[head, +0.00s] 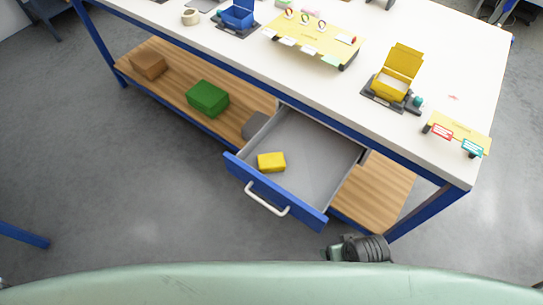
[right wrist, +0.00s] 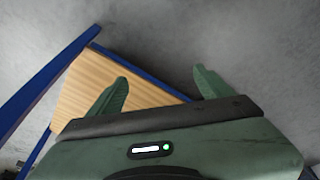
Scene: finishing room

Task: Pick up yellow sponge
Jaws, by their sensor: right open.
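The yellow sponge (head: 271,162) lies on the grey floor of the open drawer (head: 310,150), near the drawer's blue front, in the head view. The drawer is pulled out from under the white worktable (head: 440,75) and has a white handle. My right gripper shows in the right wrist view (right wrist: 160,88) with its two green fingers spread apart and nothing between them. Wooden shelf and grey floor lie beyond the fingers. The sponge is not in the right wrist view. Part of my right arm shows at the bottom of the head view, right of the drawer. My left gripper is not visible.
On the lower wooden shelf (head: 172,84) stand a brown box (head: 147,64), a green box (head: 208,98) and a grey object (head: 256,125). A yellow open box (head: 397,72) and a blue box (head: 238,14) stand on the tabletop. The floor before the drawer is clear.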

